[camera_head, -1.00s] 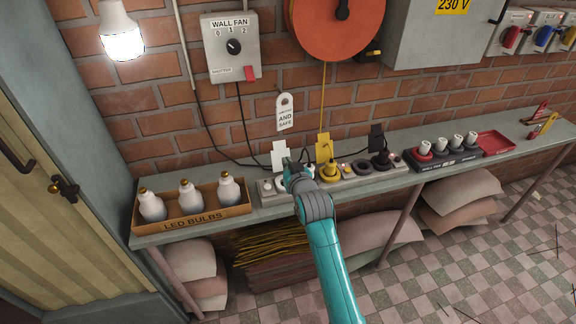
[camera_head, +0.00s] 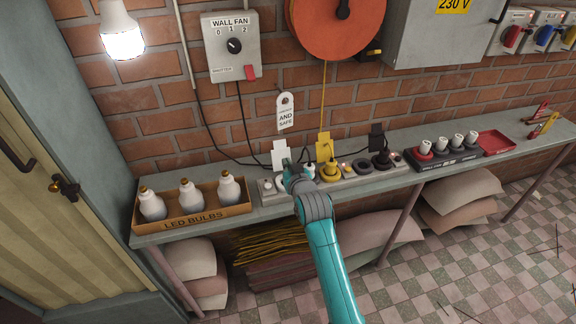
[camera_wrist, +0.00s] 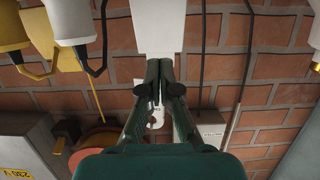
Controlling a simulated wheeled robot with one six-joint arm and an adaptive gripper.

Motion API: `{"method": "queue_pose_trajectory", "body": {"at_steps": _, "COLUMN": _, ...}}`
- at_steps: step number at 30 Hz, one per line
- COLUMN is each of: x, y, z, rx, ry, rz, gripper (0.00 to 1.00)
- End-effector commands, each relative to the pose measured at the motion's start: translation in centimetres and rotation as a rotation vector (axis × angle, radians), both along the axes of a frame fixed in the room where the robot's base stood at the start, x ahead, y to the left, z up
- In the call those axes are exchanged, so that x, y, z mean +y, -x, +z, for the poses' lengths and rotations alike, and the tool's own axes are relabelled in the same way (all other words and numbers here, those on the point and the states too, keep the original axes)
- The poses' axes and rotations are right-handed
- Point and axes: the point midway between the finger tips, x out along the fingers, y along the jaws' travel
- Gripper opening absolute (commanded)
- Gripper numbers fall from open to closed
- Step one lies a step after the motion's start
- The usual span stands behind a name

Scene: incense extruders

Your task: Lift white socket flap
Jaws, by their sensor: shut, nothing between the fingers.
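The white socket flap (camera_head: 279,151) stands upright at the back of the grey power strip, near its left end. It also shows at the top of the wrist view (camera_wrist: 158,22). My gripper (camera_head: 288,164) is at the flap's front right in the head view, partly covering the socket area below it. In the wrist view my gripper (camera_wrist: 160,72) has its fingers together and empty, their tips at the flap's end. I cannot tell whether they touch it. The yellow flap (camera_head: 323,145) and black flap (camera_head: 376,137) also stand upright.
The strip lies on a grey shelf (camera_head: 240,228) against a brick wall. An LED bulb box (camera_head: 208,221) is to the left; a black-and-red bulb holder (camera_head: 447,158) and red tray (camera_head: 497,142) are to the right. Cords run behind the strip, and a white tag (camera_head: 285,112) hangs above.

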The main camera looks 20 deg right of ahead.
Motion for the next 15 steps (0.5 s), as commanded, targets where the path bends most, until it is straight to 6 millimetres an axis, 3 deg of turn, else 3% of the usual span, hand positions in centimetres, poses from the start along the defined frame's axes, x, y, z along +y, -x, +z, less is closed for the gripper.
{"method": "queue_pose_trajectory", "body": {"at_steps": 15, "x": 0.0, "y": -2.1, "z": 0.6, "rx": 0.000, "ry": 0.000, "rz": 0.000, "gripper": 0.00}}
